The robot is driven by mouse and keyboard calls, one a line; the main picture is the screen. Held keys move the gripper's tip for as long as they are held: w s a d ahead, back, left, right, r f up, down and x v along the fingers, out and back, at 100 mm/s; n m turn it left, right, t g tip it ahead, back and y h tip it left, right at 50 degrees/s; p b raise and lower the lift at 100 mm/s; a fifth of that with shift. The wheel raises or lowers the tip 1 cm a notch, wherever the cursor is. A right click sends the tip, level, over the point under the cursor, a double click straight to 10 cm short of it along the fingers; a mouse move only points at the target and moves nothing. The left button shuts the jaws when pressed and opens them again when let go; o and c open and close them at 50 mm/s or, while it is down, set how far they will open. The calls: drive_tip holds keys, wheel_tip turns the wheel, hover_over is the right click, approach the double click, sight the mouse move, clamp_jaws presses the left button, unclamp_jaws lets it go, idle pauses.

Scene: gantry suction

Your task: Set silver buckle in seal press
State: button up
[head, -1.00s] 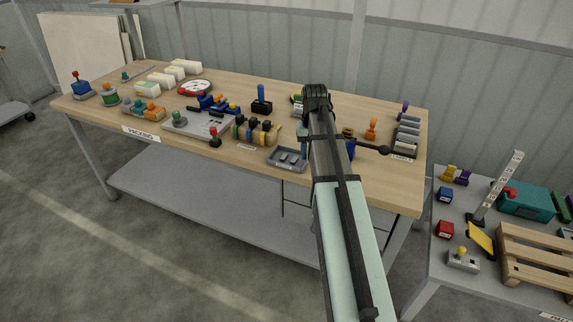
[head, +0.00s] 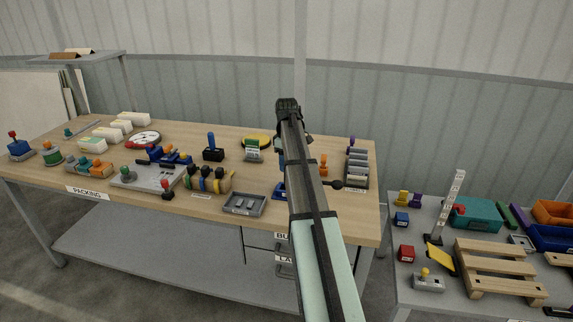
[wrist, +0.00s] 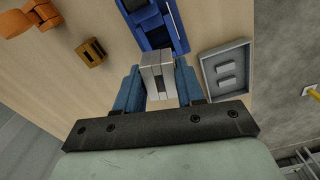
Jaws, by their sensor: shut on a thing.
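My gripper (wrist: 157,84) is shut on the silver buckle (wrist: 158,62), a pale grey block between its two blue fingers in the wrist view. In the head view my arm hides most of the gripper and the buckle. A blue device, apparently the seal press (wrist: 170,25), lies just beyond the buckle in the wrist view. It also shows in the head view (head: 279,190), partly hidden by my arm. I cannot tell whether the buckle touches it.
A grey tray (wrist: 208,75) with small silver pieces lies right of the press in the wrist view. A brown block (wrist: 91,53) and an orange object (wrist: 35,16) are on the left. The wooden table (head: 335,222) has bare room near its front right edge.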

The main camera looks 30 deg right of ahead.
drive_tip(key=shift+n, duration=1.3)
drive_tip(key=shift+f, duration=0.15)
drive_tip(key=shift+f, duration=2.75)
drive_tip(key=shift+f, duration=1.35)
drive_tip(key=o, duration=1.2)
drive_tip(key=shift+s+a, duration=0.1)
drive_tip(key=shift+c, duration=0.2)
wheel_tip(320, 180, up, 14)
drive_tip(key=shift+f, duration=0.1)
